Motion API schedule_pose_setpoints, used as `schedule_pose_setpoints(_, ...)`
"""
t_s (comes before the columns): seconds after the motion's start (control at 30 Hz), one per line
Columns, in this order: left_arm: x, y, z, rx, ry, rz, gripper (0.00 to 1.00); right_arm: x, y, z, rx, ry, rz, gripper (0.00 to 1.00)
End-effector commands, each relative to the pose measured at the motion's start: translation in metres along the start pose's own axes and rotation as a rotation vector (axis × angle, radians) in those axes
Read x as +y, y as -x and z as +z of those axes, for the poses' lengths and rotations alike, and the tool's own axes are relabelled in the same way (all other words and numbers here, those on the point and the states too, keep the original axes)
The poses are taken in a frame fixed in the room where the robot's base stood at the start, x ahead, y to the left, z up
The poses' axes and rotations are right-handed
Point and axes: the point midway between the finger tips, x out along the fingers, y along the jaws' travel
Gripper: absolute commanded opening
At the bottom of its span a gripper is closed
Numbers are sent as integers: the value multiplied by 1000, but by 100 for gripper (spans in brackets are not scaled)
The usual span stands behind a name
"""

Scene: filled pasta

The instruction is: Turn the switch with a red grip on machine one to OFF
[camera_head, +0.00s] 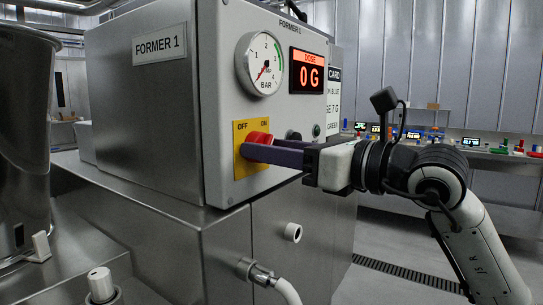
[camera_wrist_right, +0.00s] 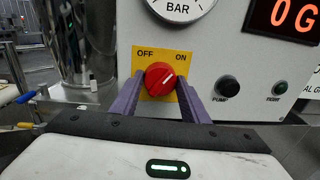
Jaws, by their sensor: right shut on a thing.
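The red-grip switch (camera_head: 258,138) sits on a yellow plate (camera_head: 241,168) on the front of the FORMER 1 panel. The plate reads OFF at upper left and ON at upper right. My left gripper is not in view.
Above the switch are a pressure gauge (camera_head: 263,64) and a red dose display (camera_head: 307,72) reading 0 G. A white hose (camera_head: 284,287) hangs below.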

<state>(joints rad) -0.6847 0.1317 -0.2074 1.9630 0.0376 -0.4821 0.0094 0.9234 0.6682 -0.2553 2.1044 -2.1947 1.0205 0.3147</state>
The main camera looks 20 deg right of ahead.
Motion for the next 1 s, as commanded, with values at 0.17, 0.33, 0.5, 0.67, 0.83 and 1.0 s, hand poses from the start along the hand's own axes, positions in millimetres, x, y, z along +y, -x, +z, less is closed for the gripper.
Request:
schedule_pose_setpoints(0.17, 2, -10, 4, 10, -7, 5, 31, -1, 0, -4, -10, 157, 0, 19)
schedule_pose_setpoints(0.33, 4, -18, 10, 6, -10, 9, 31, -1, 0, -5, -20, 319, 1, 19)
schedule_pose_setpoints(0.5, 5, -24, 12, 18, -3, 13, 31, -1, 0, -4, -31, 479, 4, 19)
schedule_pose_setpoints(0.67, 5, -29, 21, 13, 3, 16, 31, -1, 0, -4, -39, 631, 6, 19)
schedule_pose_setpoints(0.83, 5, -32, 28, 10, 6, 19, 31, -2, 0, -5, -48, 791, 8, 19)
schedule_pose_setpoints(1.0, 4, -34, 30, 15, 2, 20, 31, -1, 0, -4, -59, 951, 11, 19)
